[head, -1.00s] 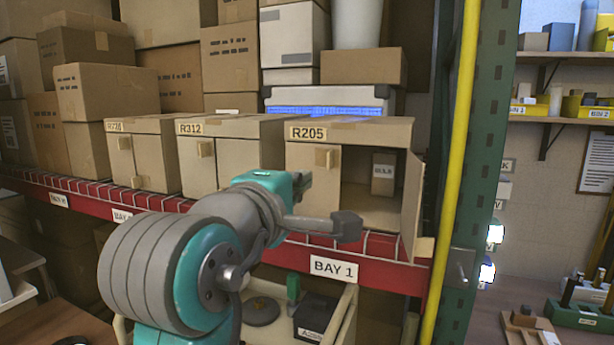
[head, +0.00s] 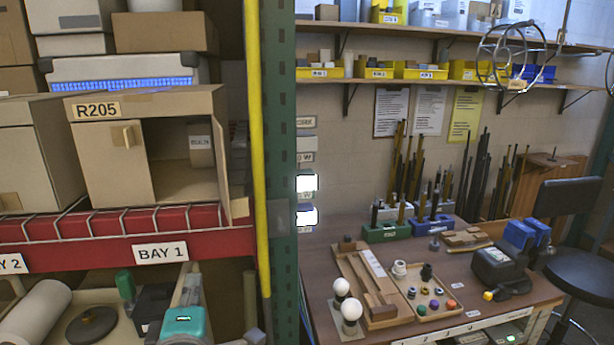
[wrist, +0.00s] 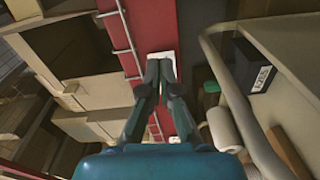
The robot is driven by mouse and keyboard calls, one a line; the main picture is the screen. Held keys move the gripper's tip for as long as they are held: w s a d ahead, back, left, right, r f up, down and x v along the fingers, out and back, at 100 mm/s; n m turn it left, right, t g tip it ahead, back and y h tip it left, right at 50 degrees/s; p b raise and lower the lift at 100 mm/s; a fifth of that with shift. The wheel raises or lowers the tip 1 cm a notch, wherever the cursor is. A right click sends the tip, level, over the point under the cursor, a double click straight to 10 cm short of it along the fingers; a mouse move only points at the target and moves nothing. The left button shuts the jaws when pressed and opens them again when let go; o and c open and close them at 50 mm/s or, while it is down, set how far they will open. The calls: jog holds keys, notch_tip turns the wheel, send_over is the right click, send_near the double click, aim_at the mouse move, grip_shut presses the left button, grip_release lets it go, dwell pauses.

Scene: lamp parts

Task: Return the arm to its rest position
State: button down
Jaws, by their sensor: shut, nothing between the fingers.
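My gripper (wrist: 160,75) is shut and empty in the wrist view, its two fingers close together in front of the red shelf beam. In the head view part of my teal arm (head: 184,324) shows low at the bottom, below the shelf and in front of the cart. The gripper is away from the R205 box (head: 115,175). That box stands on the shelf with its right side open, and a small carton (head: 200,150) is inside it.
The red shelf beam (head: 70,250) with the BAY 1 label runs across the left. A yellow pole (head: 256,150) and a green post (head: 281,90) stand beside it. A cart below holds a dark disc (head: 92,326). A workbench (head: 465,285) with lamp parts stands at the right.

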jog(key=s+d+f+m, duration=0.1)
jog(key=d+f, duration=0.4)
jog(key=f, duration=0.3)
jog(key=s+d+f+m, duration=0.1)
jog(key=d+f, duration=0.5)
jog(key=f, duration=0.2)
jog(key=s+d+f+m+g, duration=0.2)
jog(key=s+d+f+m, duration=0.2)
jog(key=s+d+f, duration=0.6)
jog(key=s+d+f+m+h, duration=0.1)
jog(key=s+d+m, duration=0.3)
jog(key=s, duration=0.5)
jog(key=s+d+f+m+h, duration=0.1)
jog(key=s+d+m, duration=0.4)
jog(key=s, duration=0.5)
jog(key=s+d+f+m+h, duration=0.1)
jog(key=s+d+m+h, duration=0.1)
jog(key=s+d+m, duration=0.2)
jog(key=s+d, duration=0.3)
jog(key=s, duration=0.2)
jog(key=shift+s+g, duration=0.3)
jog(key=shift+s, duration=0.1)
